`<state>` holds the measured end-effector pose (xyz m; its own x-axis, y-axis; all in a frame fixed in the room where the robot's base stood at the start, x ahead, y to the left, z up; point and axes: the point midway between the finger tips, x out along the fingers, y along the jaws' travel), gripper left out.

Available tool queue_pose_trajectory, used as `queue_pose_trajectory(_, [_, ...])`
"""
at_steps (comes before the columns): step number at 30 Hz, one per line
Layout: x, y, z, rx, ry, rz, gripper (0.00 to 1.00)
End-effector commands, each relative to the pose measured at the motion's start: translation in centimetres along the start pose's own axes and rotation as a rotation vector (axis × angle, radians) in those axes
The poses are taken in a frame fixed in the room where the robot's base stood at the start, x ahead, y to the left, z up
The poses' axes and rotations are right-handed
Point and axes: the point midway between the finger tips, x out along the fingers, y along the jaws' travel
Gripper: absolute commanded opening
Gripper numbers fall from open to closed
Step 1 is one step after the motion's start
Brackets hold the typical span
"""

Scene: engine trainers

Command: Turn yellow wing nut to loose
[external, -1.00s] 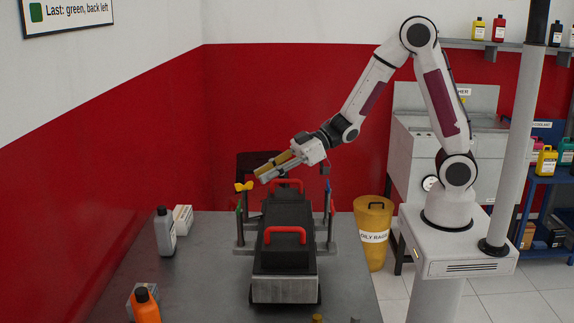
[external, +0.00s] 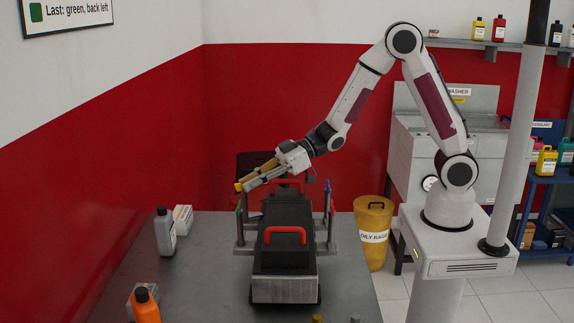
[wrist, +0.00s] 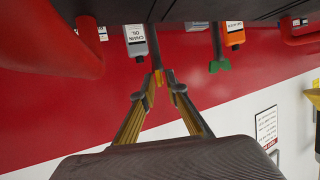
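The yellow wing nut (external: 238,187) is at the far left corner of the engine trainer (external: 285,250), mostly hidden by my gripper (external: 242,186). The wrist view shows the yellow wing nut (wrist: 158,78) on its post, between the two fingertips of my gripper (wrist: 161,83). The fingers are a little apart, with a narrow gap around the nut; contact is hard to tell. The trainer is a black block with red handles, with posts at its sides. A green wing nut (wrist: 220,66) tops another post, and a blue wing nut (external: 328,185) stands on the right side.
A red handle (external: 286,236) rises from the trainer's top. A grey bottle (external: 165,232), a white box (external: 183,219) and an orange bottle (external: 145,306) stand on the table's left. A yellow oily-rags bin (external: 373,250) is right of the table. A wall sign reads "Last: green, back left".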

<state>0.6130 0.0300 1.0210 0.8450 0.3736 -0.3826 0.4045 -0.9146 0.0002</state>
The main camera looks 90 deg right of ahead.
Motion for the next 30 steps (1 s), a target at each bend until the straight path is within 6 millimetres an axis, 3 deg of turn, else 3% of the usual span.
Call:
queue_pose_trajectory(16, [0.05,0.08,-0.08,-0.008,0.003,-0.020,0.00])
queue_pose_trajectory(30, [0.17,0.41,-0.30,-0.061,0.008,-0.142,0.00])
